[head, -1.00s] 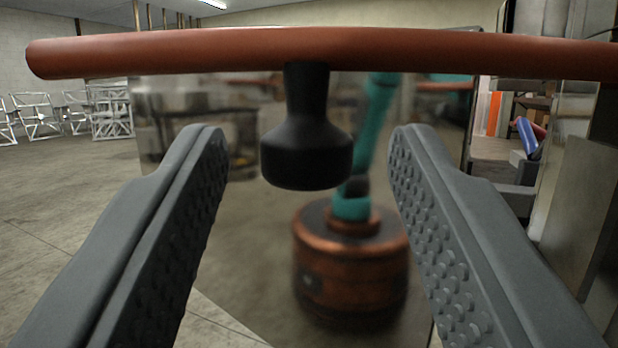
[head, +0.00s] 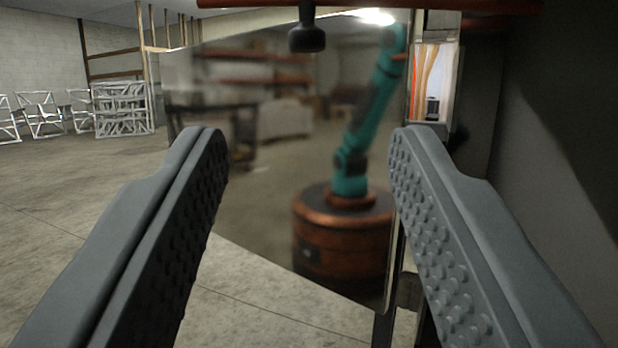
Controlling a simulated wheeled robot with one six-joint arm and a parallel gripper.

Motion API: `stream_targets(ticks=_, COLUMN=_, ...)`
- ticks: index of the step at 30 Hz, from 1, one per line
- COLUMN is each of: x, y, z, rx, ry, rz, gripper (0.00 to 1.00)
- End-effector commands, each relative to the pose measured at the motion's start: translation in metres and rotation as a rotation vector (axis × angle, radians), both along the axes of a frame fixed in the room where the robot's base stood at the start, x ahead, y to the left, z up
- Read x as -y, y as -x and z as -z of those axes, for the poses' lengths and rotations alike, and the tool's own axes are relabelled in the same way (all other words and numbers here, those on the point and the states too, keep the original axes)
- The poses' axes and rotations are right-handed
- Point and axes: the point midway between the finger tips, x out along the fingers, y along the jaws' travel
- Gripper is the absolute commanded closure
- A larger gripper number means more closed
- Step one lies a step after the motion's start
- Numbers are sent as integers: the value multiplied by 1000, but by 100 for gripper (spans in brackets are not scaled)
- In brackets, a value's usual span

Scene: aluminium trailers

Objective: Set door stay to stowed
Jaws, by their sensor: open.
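The door stay looks to be the red-brown bar (head: 420,5) that runs across the top edge of the head view, partly cut off. A black knob (head: 307,38) hangs from it. Behind is a shiny door panel (head: 275,180), tilted in view, with a blurred reflection of my teal arm and orange base. My gripper (head: 308,140) is open and empty. Its fingers are below the bar and knob, one to each side of the knob in the picture, and touch neither.
A dark wall or panel (head: 560,150) stands close on the right. A narrow opening with orange strips (head: 430,75) shows beside the door. White metal frames (head: 122,108) stand far off at left. The concrete floor (head: 80,220) at left is clear.

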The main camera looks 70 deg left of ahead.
Motion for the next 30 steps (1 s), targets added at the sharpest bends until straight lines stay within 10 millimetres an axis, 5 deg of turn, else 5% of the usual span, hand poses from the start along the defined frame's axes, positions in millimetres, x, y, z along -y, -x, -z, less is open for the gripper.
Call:
stream_targets(ticks=6, x=19, y=6, z=8, rx=1, ry=1, rz=0, gripper=54)
stream_targets(ticks=16, x=22, y=7, z=9, rx=0, ry=1, rz=-1, gripper=54)
stream_targets(ticks=24, x=21, y=7, z=8, rx=2, ry=2, rz=2, gripper=100)
stream_targets(ticks=30, x=2, y=6, z=-22, rx=43, ry=21, rz=87, gripper=100)
